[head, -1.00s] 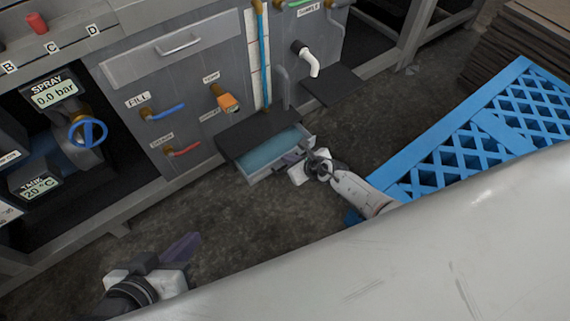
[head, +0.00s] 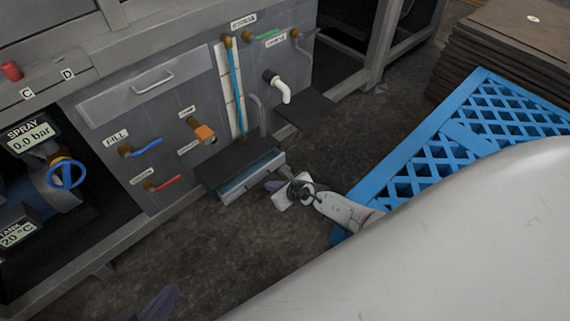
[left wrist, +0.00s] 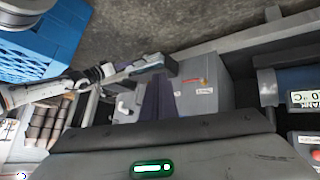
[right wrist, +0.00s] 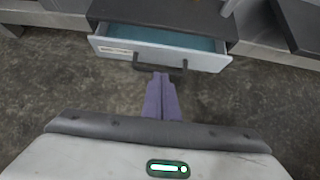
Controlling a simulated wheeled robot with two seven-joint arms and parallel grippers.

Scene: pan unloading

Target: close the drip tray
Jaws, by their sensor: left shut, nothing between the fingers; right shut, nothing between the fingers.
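The drip tray (head: 253,178) is a pale grey drawer low at the cabinet's foot, under a dark cover. It stands partly pulled out, with teal showing inside. In the right wrist view its front panel (right wrist: 120,47) faces me and has a dark bar handle (right wrist: 158,67). My right gripper (head: 274,186) is shut and empty, its purple fingers just in front of the tray. In the right wrist view the closed fingertips (right wrist: 160,76) lie close to the handle; I cannot tell whether they touch. My left gripper (head: 160,302) is shut and empty, mostly cut off at the bottom edge, away from the tray.
A blue lattice pallet (head: 470,135) lies to the right of my right arm. A dark plate (head: 303,119) juts out below a white spout (head: 281,90). Valves with red and blue handles (head: 168,183) sit left of the tray. The concrete floor in front is clear.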

